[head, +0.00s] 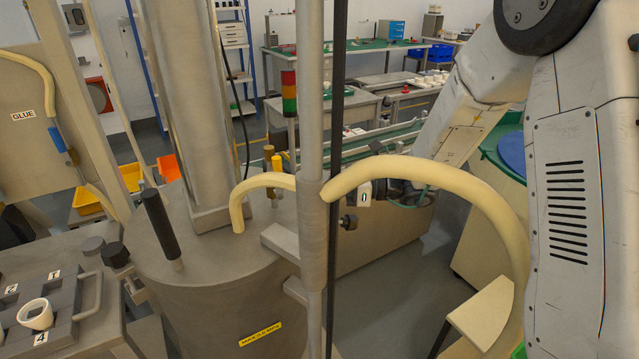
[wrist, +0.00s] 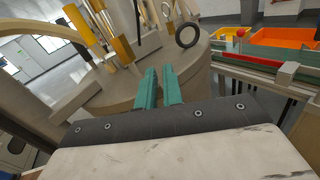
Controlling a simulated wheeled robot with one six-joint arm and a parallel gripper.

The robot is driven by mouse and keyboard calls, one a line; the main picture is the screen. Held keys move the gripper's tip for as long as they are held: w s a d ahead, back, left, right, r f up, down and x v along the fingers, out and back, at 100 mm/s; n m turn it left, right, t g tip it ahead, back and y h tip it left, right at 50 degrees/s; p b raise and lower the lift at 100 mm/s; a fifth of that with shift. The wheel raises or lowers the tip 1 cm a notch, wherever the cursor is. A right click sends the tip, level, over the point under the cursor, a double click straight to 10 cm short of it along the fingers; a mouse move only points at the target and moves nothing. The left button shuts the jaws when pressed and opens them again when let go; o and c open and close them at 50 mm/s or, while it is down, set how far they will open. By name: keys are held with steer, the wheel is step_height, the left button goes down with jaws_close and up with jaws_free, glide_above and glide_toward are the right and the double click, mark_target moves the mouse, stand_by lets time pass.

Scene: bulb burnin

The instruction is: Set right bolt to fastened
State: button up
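A dark knob (head: 349,222) on a short stem, which may be the right bolt, sticks out beside the right side of the grey drum (head: 215,285). I cannot tell whether it is fastened. Another dark knob (head: 116,254) stands at the drum's left edge. My gripper's teal fingers (wrist: 158,70) show in the wrist view, pointing at the drum, with a narrow empty gap between them. No bolt is clearly identifiable at the fingertips there. In the head view the gripper is mostly hidden behind a cream hose.
The cream hose (head: 440,172) arches across my arm. A grey post (head: 312,130) stands in front of the drum. A black-handled lever (head: 160,222) rises from the lid. Brass-coloured cylinders (wrist: 123,50) and a dark ring (wrist: 187,35) stand ahead of the fingers. Orange bins (wrist: 284,38) lie right.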

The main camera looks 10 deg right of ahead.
steer(key=o, duration=1)
steer(key=shift+s+d, duration=0.25)
steer(key=shift+d, duration=1.05)
steer(key=shift+s+d, duration=0.2)
steer(key=shift+d, duration=1.05)
steer(key=shift+s+d, duration=0.25)
steer(key=shift+d, duration=1.05)
